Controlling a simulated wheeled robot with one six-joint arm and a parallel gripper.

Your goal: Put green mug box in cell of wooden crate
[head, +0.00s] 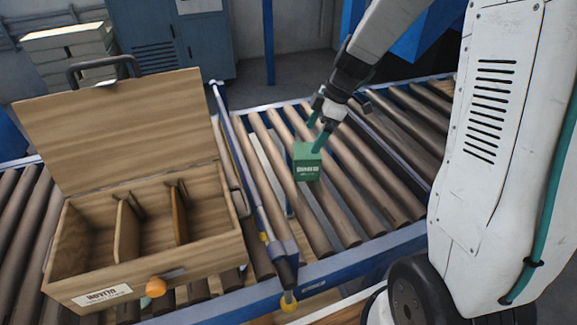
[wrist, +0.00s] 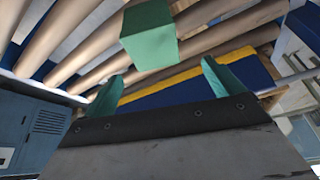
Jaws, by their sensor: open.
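The green mug box (head: 307,163) is a small cube sitting on the roller conveyor, right of the crate. My gripper (head: 318,134) is just above and behind it, with its teal fingers apart. In the wrist view the green box (wrist: 149,36) lies beyond the open fingertips of my gripper (wrist: 160,78), with nothing between them. The wooden crate (head: 170,279) stands at the left with its lid raised. Its inside is split by two dividers into three cells, which look empty.
The rollers (head: 372,181) around the box are clear. A blue-grey rail (head: 243,165) runs between the crate and the box. The raised lid (head: 115,130) stands at the back of the crate. A blue cabinet (head: 173,50) is behind the conveyor.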

